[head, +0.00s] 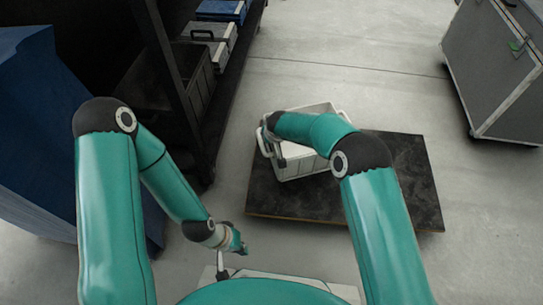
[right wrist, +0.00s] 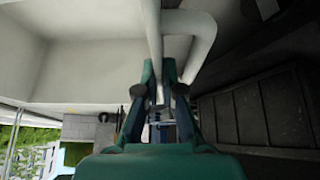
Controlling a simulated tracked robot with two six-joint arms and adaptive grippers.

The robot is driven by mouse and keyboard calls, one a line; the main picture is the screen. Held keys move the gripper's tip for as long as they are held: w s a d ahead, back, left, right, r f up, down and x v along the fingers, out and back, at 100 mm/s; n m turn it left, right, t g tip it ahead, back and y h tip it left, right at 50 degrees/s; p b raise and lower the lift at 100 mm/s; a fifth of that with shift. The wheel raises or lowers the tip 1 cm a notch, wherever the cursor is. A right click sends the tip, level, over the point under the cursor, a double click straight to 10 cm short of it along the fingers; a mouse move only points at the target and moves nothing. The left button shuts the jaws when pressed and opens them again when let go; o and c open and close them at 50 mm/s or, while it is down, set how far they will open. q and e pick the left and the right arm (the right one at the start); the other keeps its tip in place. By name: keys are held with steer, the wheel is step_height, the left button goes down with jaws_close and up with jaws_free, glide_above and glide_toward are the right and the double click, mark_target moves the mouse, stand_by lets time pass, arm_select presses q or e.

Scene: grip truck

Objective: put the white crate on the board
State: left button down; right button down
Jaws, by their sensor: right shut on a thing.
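The white crate (head: 300,163) is in the upper middle of the head view, over the far left part of the dark board (head: 390,195). I cannot tell whether it rests on the board or hangs just above it. My right gripper (head: 266,141) is at the crate's left end, partly hidden by its own wrist. In the right wrist view its fingers (right wrist: 161,82) are shut on the crate's white tubular handle (right wrist: 190,28). My left gripper (head: 240,246) hangs low, left of the board and away from the crate; its fingers are too small to read.
A dark shelf rack (head: 178,75) with crates and a blue case (head: 220,10) stands at the upper left. A blue object (head: 40,110) is at the far left. A grey wheeled case (head: 490,65) stands at the upper right. The floor between rack and case is clear.

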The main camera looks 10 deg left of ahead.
mark_target(271, 153)
steer(key=shift+w+f+b, duration=0.1)
steer(key=shift+f+b, duration=1.15)
steer(key=shift+f, duration=3.1)
steer(key=shift+f, duration=0.15)
steer(key=c, duration=1.7)
jaws_free()
steer(key=shift+f, duration=0.1)
steer(key=shift+c, duration=0.2)
steer(key=o, duration=0.4)
